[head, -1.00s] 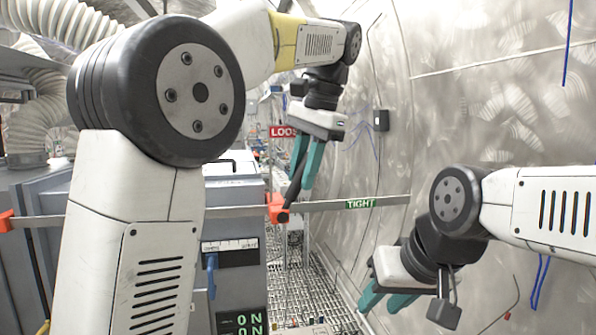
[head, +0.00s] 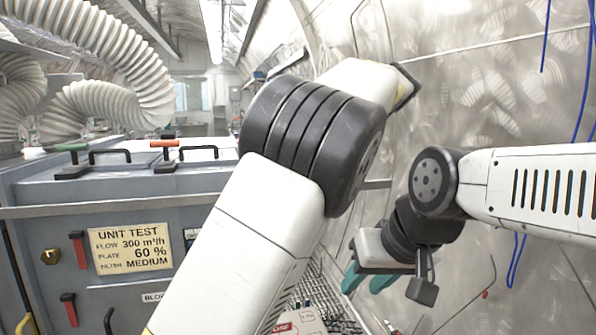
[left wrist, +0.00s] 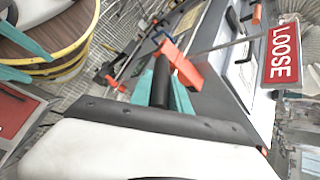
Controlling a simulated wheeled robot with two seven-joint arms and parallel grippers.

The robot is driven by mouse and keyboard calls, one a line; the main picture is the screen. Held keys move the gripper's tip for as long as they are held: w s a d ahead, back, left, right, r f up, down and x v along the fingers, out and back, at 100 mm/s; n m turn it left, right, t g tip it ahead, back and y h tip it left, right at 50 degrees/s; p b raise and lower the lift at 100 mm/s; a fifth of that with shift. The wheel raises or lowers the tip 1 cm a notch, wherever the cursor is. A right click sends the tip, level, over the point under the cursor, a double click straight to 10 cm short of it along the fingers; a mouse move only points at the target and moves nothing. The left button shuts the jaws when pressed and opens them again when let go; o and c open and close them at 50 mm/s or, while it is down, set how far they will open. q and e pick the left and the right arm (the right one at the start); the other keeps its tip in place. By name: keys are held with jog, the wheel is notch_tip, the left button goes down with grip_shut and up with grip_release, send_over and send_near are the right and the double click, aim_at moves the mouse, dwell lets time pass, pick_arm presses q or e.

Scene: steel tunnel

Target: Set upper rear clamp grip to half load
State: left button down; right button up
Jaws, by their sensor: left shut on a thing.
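My left gripper (left wrist: 165,92) shows in the left wrist view with teal fingers, shut on a black clamp grip (left wrist: 162,80). An orange clamp block (left wrist: 183,66) sits just beside the grip, on a thin metal bar. A red LOOSE sign (left wrist: 281,54) stands to the right of it. In the head view my left arm hides its own gripper and the clamp. My right gripper (head: 369,281) is at the lower middle right of the head view, near the curved wall, with its teal fingers apart and nothing between them.
A grey cabinet (head: 160,275) fills the left of the head view, with a UNIT TEST label (head: 132,248). A green-handled clamp (head: 72,160) and black handles are on top. White ribbed hoses (head: 110,60) hang above it. The steel tunnel wall (head: 480,80) bounds the right.

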pick_arm(q)
jog(key=shift+f, duration=0.15)
jog(key=c, duration=1.2)
grip_release()
jog(key=shift+c, duration=0.2)
